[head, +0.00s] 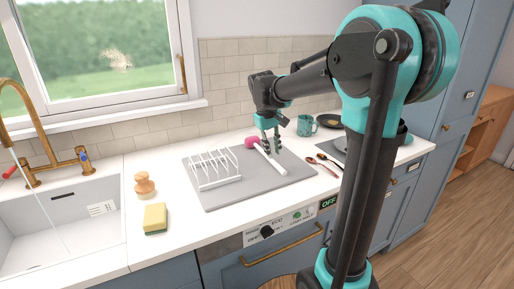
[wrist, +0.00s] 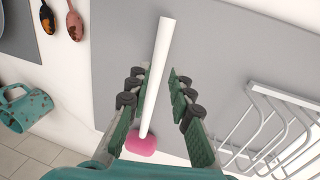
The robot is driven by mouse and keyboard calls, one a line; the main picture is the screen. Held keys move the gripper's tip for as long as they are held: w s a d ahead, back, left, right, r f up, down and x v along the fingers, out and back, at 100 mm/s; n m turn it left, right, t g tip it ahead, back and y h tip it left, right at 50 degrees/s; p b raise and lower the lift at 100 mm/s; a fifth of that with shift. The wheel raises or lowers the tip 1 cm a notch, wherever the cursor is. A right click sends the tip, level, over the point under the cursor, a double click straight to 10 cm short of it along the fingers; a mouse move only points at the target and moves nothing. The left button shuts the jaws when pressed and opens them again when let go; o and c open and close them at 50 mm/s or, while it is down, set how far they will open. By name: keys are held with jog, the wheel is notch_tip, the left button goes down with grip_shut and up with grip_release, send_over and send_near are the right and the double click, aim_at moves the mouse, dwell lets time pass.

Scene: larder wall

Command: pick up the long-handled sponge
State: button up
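The long-handled sponge (head: 269,160) has a white stick handle and a pink head, and lies on the grey mat beside the dish rack. In the wrist view its white handle (wrist: 157,72) runs between my fingers, with the pink head (wrist: 141,144) close to my palm. My gripper (head: 269,148) is over the sponge, pointing down. The wrist view shows my gripper (wrist: 160,84) open, with a gap between each finger and the handle. Its height above the handle is hard to tell.
A white wire dish rack (head: 217,170) stands on the grey mat (head: 215,201) left of the sponge. Two spoons (head: 326,163) and a teal mug (head: 306,125) are to the right. A yellow sponge (head: 155,217) and a wooden brush (head: 144,183) lie by the sink.

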aim_at(275, 163)
jog(key=shift+w+d+f, duration=0.1)
jog(key=shift+d+f, duration=0.1)
jog(key=shift+f, duration=0.75)
jog(key=shift+w+d+f, duration=0.1)
jog(key=shift+d+f, duration=0.05)
jog(key=shift+f, duration=0.75)
jog(key=shift+w+d+f, duration=0.1)
jog(key=shift+d+f, duration=0.1)
jog(key=shift+f, duration=0.75)
jog(key=shift+c, duration=0.5)
grip_shut()
